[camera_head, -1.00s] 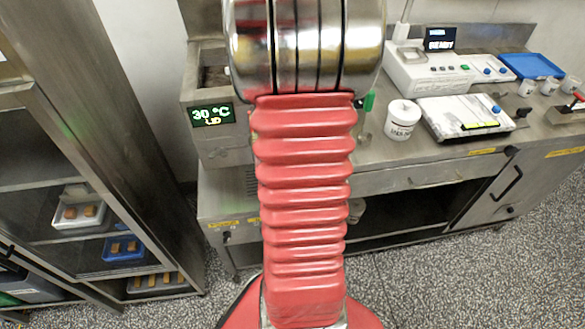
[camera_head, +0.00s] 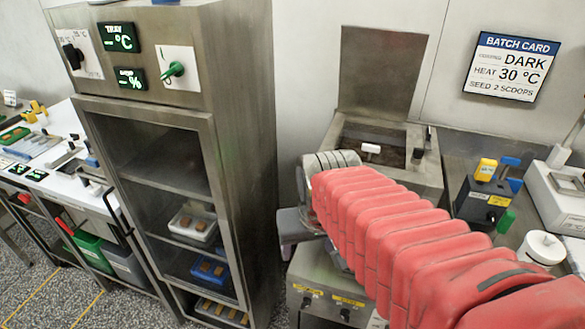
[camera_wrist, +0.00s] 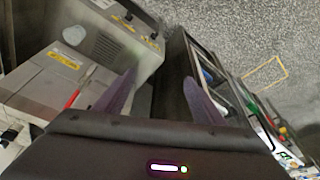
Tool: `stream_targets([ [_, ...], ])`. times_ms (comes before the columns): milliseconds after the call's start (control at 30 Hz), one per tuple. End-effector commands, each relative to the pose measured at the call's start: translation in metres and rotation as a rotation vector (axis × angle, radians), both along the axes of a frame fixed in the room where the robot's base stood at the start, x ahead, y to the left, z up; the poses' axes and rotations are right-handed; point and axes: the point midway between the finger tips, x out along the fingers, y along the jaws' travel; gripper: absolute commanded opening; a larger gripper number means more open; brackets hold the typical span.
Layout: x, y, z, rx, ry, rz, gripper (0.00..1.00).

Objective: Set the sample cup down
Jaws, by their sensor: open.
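My gripper (camera_wrist: 160,76) is open in the wrist view, with its two dark fingers apart and nothing clearly held between them. No sample cup can be made out for certain. A white lidded tub (camera_head: 540,248) stands on the bench at the right.
A steel cabinet (camera_head: 245,130) with trays on its shelves stands left of my arm. The steel unit (camera_head: 425,170) with a raised lid holds dark contents. A batch card (camera_head: 503,67) hangs on the wall. A white worktop (camera_head: 70,185) with tools lies far left.

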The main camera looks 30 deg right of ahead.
Motion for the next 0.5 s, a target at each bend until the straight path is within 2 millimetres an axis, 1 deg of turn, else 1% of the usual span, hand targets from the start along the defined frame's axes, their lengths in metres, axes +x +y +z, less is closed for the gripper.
stream_targets([
  [33, -0.001, 0.015, 0.007, -0.008, -0.026, 0.046, 0.63],
  [100, -0.003, 0.032, 0.016, -0.016, -0.056, 0.104, 0.63],
  [300, -0.011, 0.076, 0.037, -0.028, -0.139, 0.25, 0.63],
  [400, -0.014, 0.089, 0.043, -0.03, -0.167, 0.297, 0.63],
  [500, -0.016, 0.097, 0.047, -0.03, -0.183, 0.322, 0.63],
])
